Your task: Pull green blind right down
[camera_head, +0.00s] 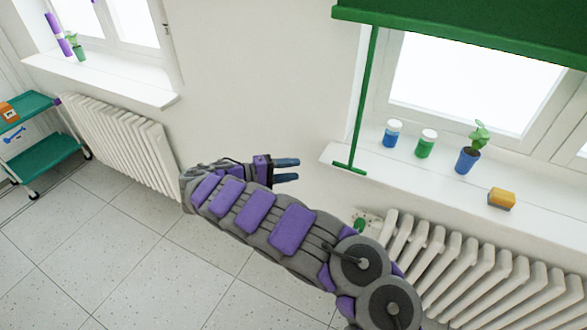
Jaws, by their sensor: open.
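The green blind (470,25) hangs across the top of the right window, with the glass below it uncovered. A green pull rod (363,100) hangs down from its left end and finishes in a short crossbar handle (349,168) by the left end of the sill. My gripper (298,169) is open and empty, to the left of the handle and apart from it. Its two blue-grey fingers point right towards the handle. My arm reaches in from the bottom right.
The right sill (400,165) holds a blue jar (392,133), a green jar (426,143), a potted plant (467,160) and a yellow sponge (501,198). White radiators stand below the right sill (490,275) and at left (125,140). A green cart (45,155) stands far left.

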